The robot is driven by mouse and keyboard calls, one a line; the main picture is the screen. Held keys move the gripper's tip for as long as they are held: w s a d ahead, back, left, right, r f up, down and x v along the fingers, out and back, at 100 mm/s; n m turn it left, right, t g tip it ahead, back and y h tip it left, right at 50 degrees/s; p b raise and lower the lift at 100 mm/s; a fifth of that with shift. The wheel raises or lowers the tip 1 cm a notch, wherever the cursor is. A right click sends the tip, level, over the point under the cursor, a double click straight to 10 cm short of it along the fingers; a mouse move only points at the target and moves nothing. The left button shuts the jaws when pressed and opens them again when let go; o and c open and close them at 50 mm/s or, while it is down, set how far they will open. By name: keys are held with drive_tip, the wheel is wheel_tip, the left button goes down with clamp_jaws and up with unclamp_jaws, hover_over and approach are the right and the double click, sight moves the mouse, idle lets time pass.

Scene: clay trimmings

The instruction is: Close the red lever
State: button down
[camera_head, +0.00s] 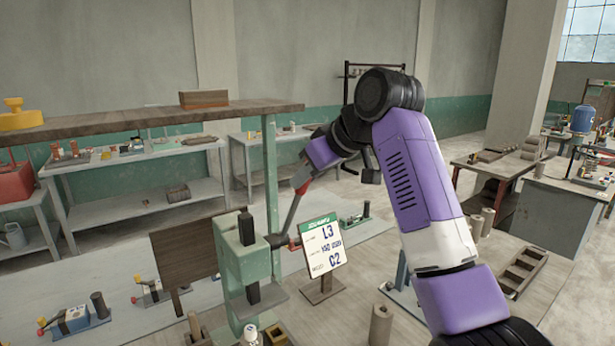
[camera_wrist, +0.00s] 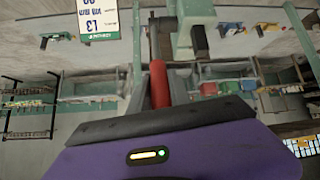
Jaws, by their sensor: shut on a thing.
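The red lever (camera_head: 302,184) has a red grip on a dark grey rod. The rod slants up and to the right from a dark hub on the pale green machine (camera_head: 245,265). My gripper (camera_head: 304,172) is shut on the red grip at the rod's upper end. In the wrist view the red grip (camera_wrist: 158,84) stands between the fingers of my gripper (camera_wrist: 158,75), with the machine behind it. The head view shows the fingertips too small to make out their exact contact.
A white sign (camera_head: 324,243) on a stand is close to the machine's right. A brown board (camera_head: 188,248) stands at its left. A wooden shelf (camera_head: 150,117) spans behind, with its green post (camera_head: 270,175) near the lever. Small parts lie on the low table.

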drive_tip(key=shift+w+a+r, duration=0.1)
drive_tip(key=shift+r, duration=0.1)
drive_tip(key=c, duration=1.2)
unclamp_jaws()
drive_tip(key=shift+w+f, duration=0.1)
drive_tip(key=shift+s, duration=0.2)
drive_tip(key=b+v, duration=0.2)
drive_tip(key=v, duration=0.5)
drive_tip(key=shift+r+b, duration=0.25)
drive_tip(key=shift+b, duration=0.1)
drive_tip(key=shift+s, duration=0.1)
drive_tip(key=shift+f, duration=0.1)
